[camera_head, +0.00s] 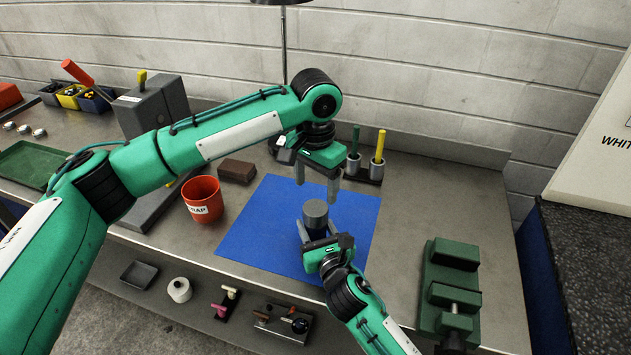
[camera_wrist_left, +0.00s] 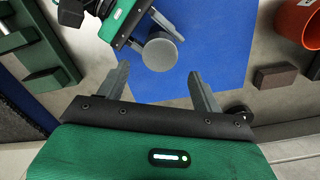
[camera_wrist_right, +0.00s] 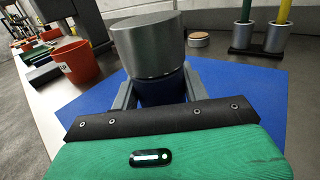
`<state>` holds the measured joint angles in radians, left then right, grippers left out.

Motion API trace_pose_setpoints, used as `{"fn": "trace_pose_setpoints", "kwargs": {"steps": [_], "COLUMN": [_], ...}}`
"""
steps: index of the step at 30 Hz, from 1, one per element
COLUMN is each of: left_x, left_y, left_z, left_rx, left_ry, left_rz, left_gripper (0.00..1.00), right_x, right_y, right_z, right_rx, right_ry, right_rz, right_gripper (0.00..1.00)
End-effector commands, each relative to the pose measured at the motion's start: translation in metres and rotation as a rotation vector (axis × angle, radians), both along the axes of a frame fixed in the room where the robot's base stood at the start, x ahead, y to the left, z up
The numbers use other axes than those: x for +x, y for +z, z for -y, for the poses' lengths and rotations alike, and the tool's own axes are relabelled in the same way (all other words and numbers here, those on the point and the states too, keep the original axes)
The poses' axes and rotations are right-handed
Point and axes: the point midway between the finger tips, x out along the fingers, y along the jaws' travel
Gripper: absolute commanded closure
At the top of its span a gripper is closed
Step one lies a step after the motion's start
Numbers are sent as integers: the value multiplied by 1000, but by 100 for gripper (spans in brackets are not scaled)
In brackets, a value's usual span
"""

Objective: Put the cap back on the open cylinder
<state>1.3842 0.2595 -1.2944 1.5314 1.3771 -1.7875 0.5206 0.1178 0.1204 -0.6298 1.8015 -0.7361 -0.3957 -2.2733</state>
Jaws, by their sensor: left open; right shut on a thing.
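The cylinder has a dark blue body (camera_head: 315,233) and stands upright on the blue mat (camera_head: 262,222). A wider grey metal cap (camera_head: 315,209) sits on top of it; the cap also shows in the right wrist view (camera_wrist_right: 148,45). I cannot tell if it is fastened. My right gripper (camera_head: 318,238) is shut around the dark body, below the cap. My left gripper (camera_head: 318,185) is open, pointing down just above and slightly behind the cap, apart from it. In the left wrist view the cap (camera_wrist_left: 160,53) shows beyond and between the open fingertips.
A red scrap cup (camera_head: 202,199) and a brown block (camera_head: 237,171) stand left of the mat. Holders with a green and a yellow rod (camera_head: 378,147) stand behind it. A green vise (camera_head: 450,290) is at right. A small round disc (camera_wrist_right: 199,40) lies beyond the mat.

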Motion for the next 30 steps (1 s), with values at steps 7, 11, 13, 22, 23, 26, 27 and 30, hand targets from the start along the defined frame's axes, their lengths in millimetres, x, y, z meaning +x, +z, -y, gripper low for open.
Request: {"fn": "trace_pose_setpoints", "kwargs": {"steps": [7, 11, 13, 22, 23, 26, 27, 30], "left_x": [0, 0, 0, 0, 0, 0, 0, 0], "left_y": [-16, -36, -47, -78, -79, -81, -81, -81], "left_z": [0, 0, 0, 0, 0, 0, 0, 0], "left_rx": [1, 3, 1, 0, 0, 0, 0, 0], "left_ry": [-1, -1, -1, -1, -1, -1, -1, -1], "left_rz": [-3, -2, -2, 0, 0, 0, 0, 0], "left_gripper": [33, 33, 33, 33, 33, 33, 33, 33], "right_x": [0, 0, 0, 0, 0, 0, 0, 0], "right_y": [0, 0, 0, 0, 0, 0, 0, 0], "right_z": [0, 0, 0, 0, 0, 0, 0, 0], "right_rx": [0, 0, 0, 0, 0, 0, 0, 0], "right_ry": [0, 0, 0, 0, 0, 0, 0, 0], "right_rz": [-1, -1, -1, -1, -1, -1, -1, -1], "right_gripper": [100, 100, 100, 100, 100, 100, 100, 100]}}
